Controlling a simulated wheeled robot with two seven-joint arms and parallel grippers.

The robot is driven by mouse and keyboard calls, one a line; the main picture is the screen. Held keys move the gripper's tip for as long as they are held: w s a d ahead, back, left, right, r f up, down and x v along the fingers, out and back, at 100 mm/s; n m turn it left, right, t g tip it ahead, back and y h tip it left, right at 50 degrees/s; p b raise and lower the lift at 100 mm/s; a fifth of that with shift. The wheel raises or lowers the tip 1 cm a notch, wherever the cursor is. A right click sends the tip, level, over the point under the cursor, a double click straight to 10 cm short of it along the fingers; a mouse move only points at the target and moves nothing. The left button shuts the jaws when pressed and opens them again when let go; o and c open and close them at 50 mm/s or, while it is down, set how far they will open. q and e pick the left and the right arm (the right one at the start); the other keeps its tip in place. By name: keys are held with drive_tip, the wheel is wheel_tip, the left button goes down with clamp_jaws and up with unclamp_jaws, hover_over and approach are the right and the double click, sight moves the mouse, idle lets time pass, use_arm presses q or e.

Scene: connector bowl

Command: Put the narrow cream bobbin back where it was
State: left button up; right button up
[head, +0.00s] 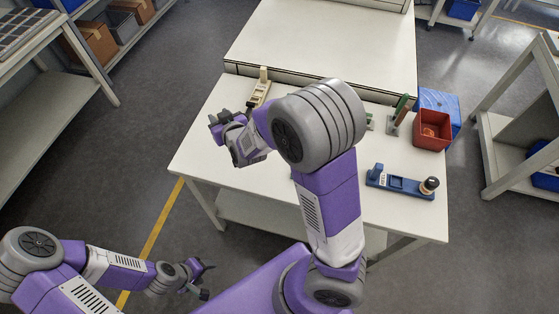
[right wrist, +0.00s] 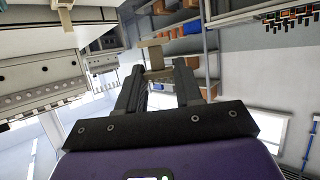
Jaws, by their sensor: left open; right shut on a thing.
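In the right wrist view, my right gripper (right wrist: 160,80) is shut on the narrow cream bobbin (right wrist: 157,57), holding it between the fingertips with its flanges showing. In the head view this gripper (head: 216,126) is over the left part of the table, and the bobbin cannot be made out there. A cream holder (head: 258,94) with an upright block stands just beyond it, to the right. A blue holder (head: 402,184) lies at the table's right, with a dark-and-cream round piece (head: 430,184) at its right end. My left gripper (head: 207,281) is open and empty, low beside the table.
A red bin (head: 432,130) with something orange-red inside stands at the table's right, with a blue bin (head: 440,103) behind it. A green upright piece (head: 400,110) is left of the red bin. My right arm covers the table's middle. The front left tabletop (head: 205,160) is clear.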

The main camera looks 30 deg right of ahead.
drive_tip(key=s+d+f+m+g+h+p, duration=0.1)
drive_tip(key=s+d+f+m+h, duration=0.2)
drive_tip(key=f, duration=0.2)
drive_tip(key=s+d+f+m+g+h+p, duration=0.1)
drive_tip(key=s+d+f+m+g+h, duration=0.1)
drive_tip(key=s+f+m+h, duration=0.1)
drive_tip(key=s+d+f+m+g+h+p, duration=0.1)
drive_tip(key=s+d+f+m+h, duration=0.2)
drive_tip(key=s+f, duration=0.2)
drive_tip(key=shift+s+d+f+g+h, duration=0.15)
drive_tip(key=shift+f, duration=0.3)
drive_tip(key=shift+s+d+f+g+h, duration=0.1)
drive_tip(key=shift+d+f+g+h, duration=0.05)
drive_tip(key=shift+f, duration=0.25)
drive_tip(key=shift+f+b, duration=0.35)
drive_tip(key=shift+f, duration=1.75)
drive_tip(key=shift+f, duration=0.15)
drive_tip(key=o, duration=1)
